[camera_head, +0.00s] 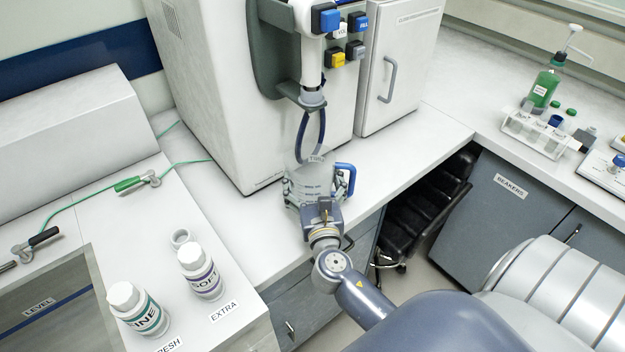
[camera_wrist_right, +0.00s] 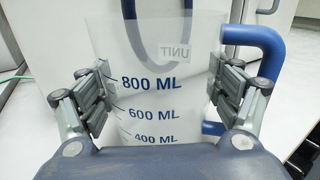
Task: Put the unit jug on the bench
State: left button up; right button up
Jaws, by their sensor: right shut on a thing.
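The unit jug (camera_head: 303,183) is clear, with a blue handle on its right side and blue volume marks. It is at the bench's front edge, below the white machine's hose. In the right wrist view the jug (camera_wrist_right: 150,112) appears upright, with a "UNIT" label near its rim. My right gripper (camera_head: 322,212) is shut on the jug, its fingers (camera_wrist_right: 158,92) on both sides of the body. The jug's base is hidden, so I cannot tell whether it touches the bench (camera_head: 418,140). My left gripper is not in view.
The blue hose (camera_head: 308,128) hangs at the jug's mouth; whether it reaches inside is unclear. Two white bottles (camera_head: 200,270) stand on the left counter. A test tube rack (camera_head: 535,130) and green bottle (camera_head: 544,86) stand on the right counter. The bench right of the jug is clear.

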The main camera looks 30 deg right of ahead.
jog(key=o, duration=1)
jog(key=shift+f, duration=0.1)
jog(key=shift+s, duration=0.15)
jog(key=b+v, duration=0.3)
jog(key=v, duration=0.7)
jog(key=shift+s+a, duration=0.25)
jog(key=shift+s, duration=0.1)
jog(key=shift+s+a, duration=0.2)
jog(key=shift+s, duration=0.3)
